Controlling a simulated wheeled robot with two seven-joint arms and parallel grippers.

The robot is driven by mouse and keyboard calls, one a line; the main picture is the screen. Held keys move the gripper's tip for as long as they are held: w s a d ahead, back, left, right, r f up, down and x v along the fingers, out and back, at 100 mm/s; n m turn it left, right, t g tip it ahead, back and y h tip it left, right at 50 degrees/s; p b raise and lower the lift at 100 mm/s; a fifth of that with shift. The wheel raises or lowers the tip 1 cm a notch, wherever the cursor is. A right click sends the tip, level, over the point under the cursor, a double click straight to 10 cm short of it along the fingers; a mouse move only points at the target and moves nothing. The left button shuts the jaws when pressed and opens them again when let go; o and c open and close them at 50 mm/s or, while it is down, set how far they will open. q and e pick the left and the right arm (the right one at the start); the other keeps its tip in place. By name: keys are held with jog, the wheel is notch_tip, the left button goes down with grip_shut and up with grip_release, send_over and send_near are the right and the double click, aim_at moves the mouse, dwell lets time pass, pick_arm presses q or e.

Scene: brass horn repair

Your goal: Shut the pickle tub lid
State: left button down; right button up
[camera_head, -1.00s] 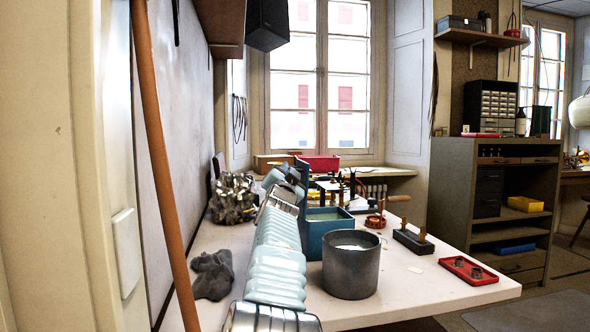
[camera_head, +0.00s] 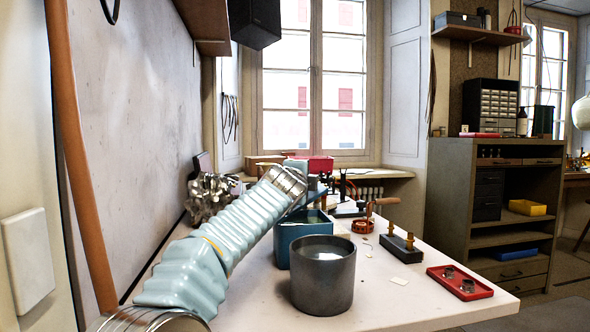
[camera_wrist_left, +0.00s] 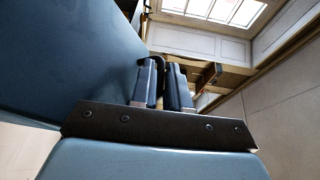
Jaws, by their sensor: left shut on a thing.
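The pickle tub (camera_head: 294,238) is a square blue box on the bench, behind a dark grey pot. Its interior shows at the top, so the tub is open. Its blue lid is mostly hidden behind my left arm in the head view; a large blue panel, which looks like the lid, fills the left of the left wrist view (camera_wrist_left: 70,50). My left gripper (camera_wrist_left: 162,75) is shut on what looks like the lid's dark handle, beside this panel. In the head view it is above the tub, largely hidden by the arm. My right gripper is not in view.
The dark grey pot (camera_head: 322,275) stands close in front of the tub. A black block with brass fittings (camera_head: 400,246) and a red tray (camera_head: 460,283) lie to the right. Crumpled metal (camera_head: 208,197) sits at the left wall.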

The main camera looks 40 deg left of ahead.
pick_arm(q)
jog(key=f+m, duration=0.1)
jog(key=w+d+f+m+g+p, duration=0.1)
jog(key=w+d+f+m+p, duration=0.1)
jog(key=shift+w+d+m+g+h, duration=0.1)
jog(key=shift+w+m+g+h, duration=0.15)
jog(key=shift+m+g+h, duration=0.05)
jog(key=shift+w+d+f+m+g+p, duration=0.15)
jog(key=shift+f+m+p, duration=0.1)
jog(key=shift+f, duration=0.15)
jog(key=shift+w+d+f+m+g+p, duration=0.1)
jog(key=shift+w+f+m+g+p, duration=0.15)
jog(key=shift+f, duration=0.2)
jog(key=shift+w+d+f+m+g+p, duration=0.1)
jog(key=shift+f+m+p, duration=0.05)
jog(key=shift+f+m, duration=0.2)
jog(key=shift+f, duration=0.2)
jog(key=c, duration=1.2)
grip_release()
jog(key=shift+d, duration=0.1)
jog(key=shift+s, duration=0.1)
